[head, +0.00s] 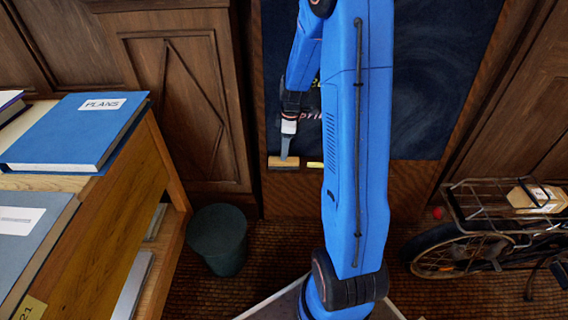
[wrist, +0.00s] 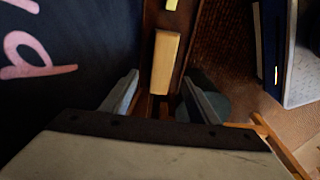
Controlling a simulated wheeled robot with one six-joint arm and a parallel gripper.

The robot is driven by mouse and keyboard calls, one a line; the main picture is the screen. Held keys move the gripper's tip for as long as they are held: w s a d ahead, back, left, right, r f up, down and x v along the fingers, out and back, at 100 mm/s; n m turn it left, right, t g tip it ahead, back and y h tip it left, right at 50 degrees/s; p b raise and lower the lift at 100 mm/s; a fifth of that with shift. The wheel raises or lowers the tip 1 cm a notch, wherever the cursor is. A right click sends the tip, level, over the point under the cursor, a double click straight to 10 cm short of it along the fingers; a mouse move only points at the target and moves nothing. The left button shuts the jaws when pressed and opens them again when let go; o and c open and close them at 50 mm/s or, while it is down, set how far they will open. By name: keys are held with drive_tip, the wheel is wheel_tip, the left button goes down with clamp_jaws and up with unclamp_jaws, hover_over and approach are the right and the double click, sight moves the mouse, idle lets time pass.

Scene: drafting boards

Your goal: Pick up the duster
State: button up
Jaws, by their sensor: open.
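The duster (head: 283,162) is a small block with a tan face and a darker strip, lying on the narrow ledge under the dark board. In the wrist view the duster (wrist: 165,62) lies just beyond my fingertips, roughly centred between them. My gripper (head: 285,152) reaches down to it at the ledge. In the wrist view my gripper (wrist: 158,90) shows two fingers spread apart with nothing held between them. Whether a finger touches the duster cannot be told.
A yellow chalk piece (head: 315,165) lies on the ledge right of the duster; it also shows in the wrist view (wrist: 171,5). The dark board (head: 430,80) rises behind. A bin (head: 217,240) stands below left, near a wooden desk (head: 100,235). A bicycle (head: 470,250) stands at right.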

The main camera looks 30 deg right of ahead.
sight(284, 162)
wheel_tip(284, 162, down, 5)
drive_tip(key=shift+s+a+r, duration=0.1)
idle(0.3)
drive_tip(key=c, duration=1.2)
